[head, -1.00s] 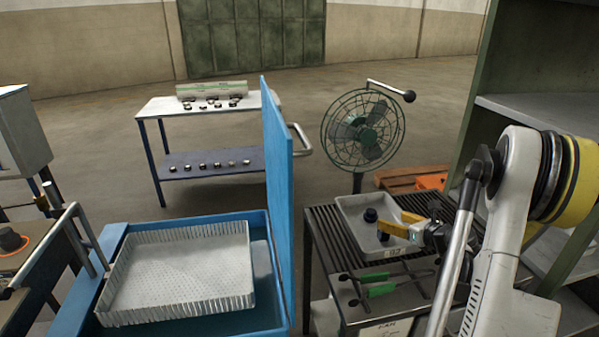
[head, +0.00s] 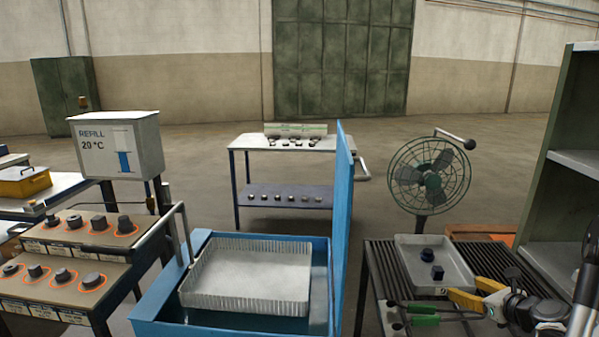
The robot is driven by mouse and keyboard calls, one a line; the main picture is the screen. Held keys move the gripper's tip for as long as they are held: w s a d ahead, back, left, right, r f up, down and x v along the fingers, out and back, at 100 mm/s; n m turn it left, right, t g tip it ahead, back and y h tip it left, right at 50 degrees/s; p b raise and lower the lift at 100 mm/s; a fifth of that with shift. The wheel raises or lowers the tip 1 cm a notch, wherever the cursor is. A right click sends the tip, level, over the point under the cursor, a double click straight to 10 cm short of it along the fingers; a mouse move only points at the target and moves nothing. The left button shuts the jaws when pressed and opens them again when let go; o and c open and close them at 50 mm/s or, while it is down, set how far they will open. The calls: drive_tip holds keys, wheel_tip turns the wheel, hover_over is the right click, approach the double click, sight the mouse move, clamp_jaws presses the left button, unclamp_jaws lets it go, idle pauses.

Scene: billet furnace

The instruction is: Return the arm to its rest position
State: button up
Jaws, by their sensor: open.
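My gripper (head: 464,295), with yellow fingers and a black body, is at the lower right. It is open, and nothing shows between its fingers. In the picture it overlaps the front right edge of a pale metal tray (head: 408,262); I cannot tell its height above the tray. My arm runs out of view at the right edge.
The tray stands on a slatted table (head: 379,285) beside green-handled tools (head: 424,315). A fan (head: 430,178) stands behind, a green shelf unit (head: 562,150) at right. A blue tank (head: 160,315) with raised lid (head: 342,225) and white basket (head: 190,292) is at centre.

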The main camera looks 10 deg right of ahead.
drive_tip(key=s+a+r+n+g+y, duration=0.15)
drive_tip(key=a+r+n, duration=0.25)
drive_tip(key=a+n, duration=0.5)
drive_tip(key=s+a+r+n+g, duration=0.15)
drive_tip(key=a+r+n, duration=0.3)
drive_tip(key=a, duration=0.85)
drive_tip(key=s+a+r+n+g+h, duration=0.1)
drive_tip(key=s+a+n+g, duration=0.1)
drive_tip(key=s+a+n, duration=1.2)
drive_tip(key=s+n, duration=0.2)
drive_tip(key=n, duration=0.3)
drive_tip(key=shift+s+a+n+g, duration=0.25)
drive_tip(key=shift+s+n+g, duration=0.05)
drive_tip(key=shift+s+n, duration=0.05)
